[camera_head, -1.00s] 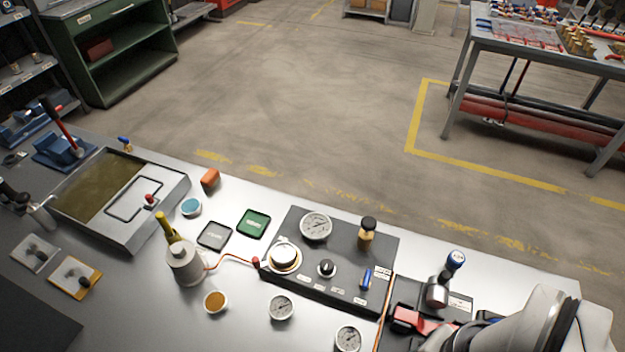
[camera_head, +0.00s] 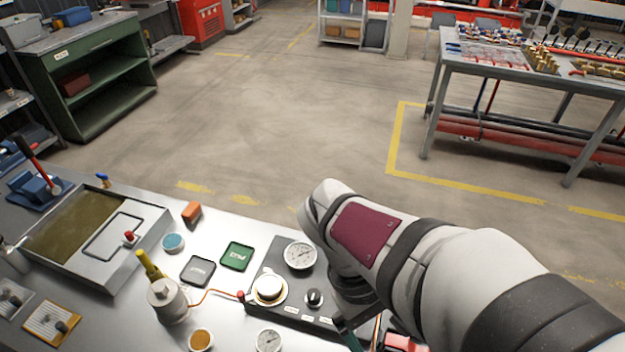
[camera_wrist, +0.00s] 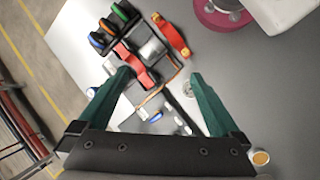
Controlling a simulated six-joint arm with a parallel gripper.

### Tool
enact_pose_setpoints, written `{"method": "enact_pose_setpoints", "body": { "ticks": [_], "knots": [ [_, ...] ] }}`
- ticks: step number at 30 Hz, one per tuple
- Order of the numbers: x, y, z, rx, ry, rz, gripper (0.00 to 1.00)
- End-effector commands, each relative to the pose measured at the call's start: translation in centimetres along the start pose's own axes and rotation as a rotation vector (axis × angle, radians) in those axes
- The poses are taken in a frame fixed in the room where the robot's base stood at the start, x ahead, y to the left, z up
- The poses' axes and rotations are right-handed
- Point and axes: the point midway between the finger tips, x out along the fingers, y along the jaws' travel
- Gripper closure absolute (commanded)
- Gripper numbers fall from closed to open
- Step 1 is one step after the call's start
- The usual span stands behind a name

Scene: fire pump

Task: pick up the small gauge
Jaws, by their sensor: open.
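A small round gauge (camera_head: 268,341) with a white dial lies on the steel bench near the bottom edge of the head view, in front of the black panel (camera_head: 262,312). A larger gauge (camera_head: 300,255) is set on that panel. My gripper (camera_wrist: 160,76) is open and empty, its two green fingers spread above the bench in the wrist view. In the head view my arm hides most of it. A small pale round thing (camera_wrist: 187,89) shows beside the right finger; I cannot tell if it is a gauge.
A red clamp-like part (camera_wrist: 133,66) and colored rings (camera_wrist: 108,28) lie beyond the fingers. An orange-filled cup (camera_head: 201,340), a grey bottle-like vessel (camera_head: 167,298), a green tile (camera_head: 237,256) and a shallow tank (camera_head: 95,238) stand to the left. A copper strip crosses the bench.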

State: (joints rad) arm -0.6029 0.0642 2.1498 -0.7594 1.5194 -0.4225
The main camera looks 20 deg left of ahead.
Motion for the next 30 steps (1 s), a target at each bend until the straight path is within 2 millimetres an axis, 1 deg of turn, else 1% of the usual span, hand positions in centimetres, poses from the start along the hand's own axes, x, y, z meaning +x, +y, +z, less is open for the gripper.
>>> {"method": "enact_pose_setpoints", "body": {
  "ticks": [1, 2, 3, 5, 6, 8, 9, 10, 12, 13, 14, 16, 22, 24, 28, 30],
  "knots": [
    [-0.5, -1.5, -4.2, -0.281, -0.042, 0.165, 0.01],
    [-1.0, -2.7, -6.7, -0.448, -0.065, 0.274, 0.01],
    [-1.5, -4.9, -10.0, -0.659, -0.096, 0.422, 0.01],
    [-2.1, -9.2, -14.3, -0.936, -0.142, 0.638, 0.01],
    [-2.3, -12.4, -16.5, -1.088, -0.171, 0.772, 0.01],
    [-2.4, -17.0, -18.7, -1.269, -0.21, 0.951, 0.01],
    [-2.3, -19.6, -19.6, -1.359, -0.232, 1.048, 0.01],
    [-2.2, -21.2, -20.1, -1.41, -0.246, 1.108, 0.01],
    [-2.0, -23.8, -20.7, -1.487, -0.267, 1.205, 0.01],
    [-2.0, -24.4, -20.9, -1.506, -0.273, 1.23, 0.01],
    [-1.8, -24.6, -21.1, -1.516, -0.278, 1.244, 0.01],
    [-1.3, -23.8, -21.8, -1.522, -0.282, 1.254, 0.01],
    [1.2, -19.4, -24.9, -1.519, -0.282, 1.248, 0.01],
    [1.8, -18.4, -25.8, -1.519, -0.281, 1.247, 0.01],
    [2.5, -17.2, -26.7, -1.52, -0.279, 1.248, 0.01],
    [3.2, -16.2, -27.2, -1.519, -0.281, 1.246, 0.01]
  ]
}}
